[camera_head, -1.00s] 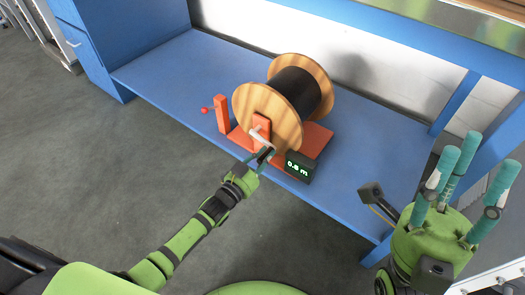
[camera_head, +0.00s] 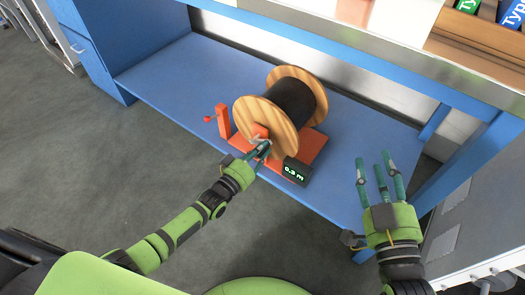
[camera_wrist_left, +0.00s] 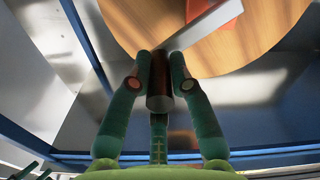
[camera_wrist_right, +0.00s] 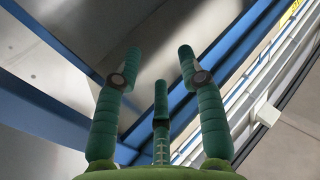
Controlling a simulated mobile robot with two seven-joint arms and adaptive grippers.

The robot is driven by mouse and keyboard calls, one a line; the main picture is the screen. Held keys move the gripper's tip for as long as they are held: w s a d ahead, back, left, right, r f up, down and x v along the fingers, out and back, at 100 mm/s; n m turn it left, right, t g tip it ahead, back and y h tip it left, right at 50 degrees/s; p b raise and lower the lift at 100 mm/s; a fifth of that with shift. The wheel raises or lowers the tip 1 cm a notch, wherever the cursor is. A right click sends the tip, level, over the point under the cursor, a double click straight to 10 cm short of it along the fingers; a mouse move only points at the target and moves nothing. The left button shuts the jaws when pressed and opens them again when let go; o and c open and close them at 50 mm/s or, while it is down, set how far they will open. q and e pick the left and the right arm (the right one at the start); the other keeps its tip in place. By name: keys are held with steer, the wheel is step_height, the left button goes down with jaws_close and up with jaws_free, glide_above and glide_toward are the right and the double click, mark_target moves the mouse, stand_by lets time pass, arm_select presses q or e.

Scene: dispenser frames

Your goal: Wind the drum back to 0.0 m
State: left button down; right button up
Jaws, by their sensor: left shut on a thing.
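The drum is a wooden reel (camera_head: 265,126) wound with black cable (camera_head: 294,99), on an orange stand (camera_head: 308,150) on the blue shelf. A small black display (camera_head: 296,171) beside it reads 0.3 m. My left gripper (camera_head: 264,151) is at the crank on the drum's near face. In the left wrist view its fingers are shut on the dark crank handle (camera_wrist_left: 159,85), which joins a pale crank arm (camera_wrist_left: 203,25). My right gripper (camera_head: 376,168) is open and empty, to the right of the drum and apart from it; its spread fingers show in the right wrist view (camera_wrist_right: 160,75).
An orange post (camera_head: 223,121) with a red-knobbed lever (camera_head: 208,119) stands left of the drum. The blue shelf (camera_head: 165,80) is bare on the left. A counter with boxes (camera_head: 470,40) is above at the right.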

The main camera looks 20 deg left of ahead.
mark_target(252, 141)
arm_select(q)
steer(key=shift+w+a+r+n+p, duration=0.2)
steer(key=shift+a+r+n, duration=0.25)
steer(key=shift+n, duration=0.55)
steer(key=shift+w+a+r+n+p, duration=0.15)
steer(key=shift+a+r+n, duration=0.35)
steer(key=shift+n, duration=0.5)
steer(key=shift+w+a+r+n+p, duration=0.1)
steer(key=shift+w+a+r+n, duration=0.25)
steer(key=shift+n, duration=0.65)
arm_select(e)
step_height(252, 141, down, 7)
steer(key=s+d+g+h, duration=0.1)
steer(key=d+g+h, duration=0.1)
steer(key=g, duration=0.2)
steer(key=shift+d+f+m, duration=0.2)
steer(key=shift+m, duration=0.2)
arm_select(q)
steer(key=shift+s+a+r, duration=0.1)
steer(key=shift+a, duration=0.05)
steer(key=c, duration=1.1)
jaws_free()
steer(key=shift+s, duration=0.1)
